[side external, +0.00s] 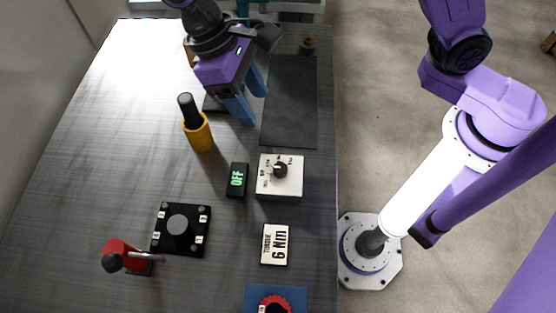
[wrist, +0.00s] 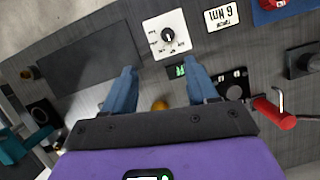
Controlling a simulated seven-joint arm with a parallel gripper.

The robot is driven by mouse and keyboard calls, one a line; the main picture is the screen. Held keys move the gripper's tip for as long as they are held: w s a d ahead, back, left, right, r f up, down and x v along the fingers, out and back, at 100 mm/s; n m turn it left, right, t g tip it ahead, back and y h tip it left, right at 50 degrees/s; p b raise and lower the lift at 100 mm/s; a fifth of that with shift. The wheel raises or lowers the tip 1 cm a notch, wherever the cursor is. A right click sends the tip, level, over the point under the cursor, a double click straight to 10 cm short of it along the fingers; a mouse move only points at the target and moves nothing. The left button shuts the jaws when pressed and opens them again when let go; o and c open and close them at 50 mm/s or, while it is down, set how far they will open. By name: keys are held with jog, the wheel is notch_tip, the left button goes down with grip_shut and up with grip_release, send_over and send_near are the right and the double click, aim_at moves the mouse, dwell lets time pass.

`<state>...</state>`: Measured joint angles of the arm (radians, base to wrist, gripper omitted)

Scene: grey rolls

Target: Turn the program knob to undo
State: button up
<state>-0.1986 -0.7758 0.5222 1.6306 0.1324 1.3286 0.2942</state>
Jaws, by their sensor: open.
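The program knob (side external: 280,170) is a small black dial on a white square panel (side external: 294,190) with printed labels around it. The panel lies on the grey table near its right edge, and the knob also shows in the wrist view (wrist: 168,36). My gripper (side external: 253,106) is open and empty, with two blue fingers above the table, up and to the left of the panel in the side view. In the wrist view my gripper (wrist: 161,82) has its fingers apart, and the panel lies beyond the fingertips. The small label texts are too blurred to read surely.
A black display reading OFF (side external: 237,180) is left of the panel. A sign reading 6 Nm (side external: 275,245) lies below it. A dark mat (side external: 289,103) is above it. An orange holder (side external: 199,134) with a black handle, a black plate (side external: 180,246) and a red crank (side external: 120,254) stand left.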

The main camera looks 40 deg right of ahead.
jog(key=a, duration=0.2)
send_near(281, 167)
jog(key=x, duration=0.8)
jog(key=shift+f, duration=0.35)
jog(key=c, duration=1.1)
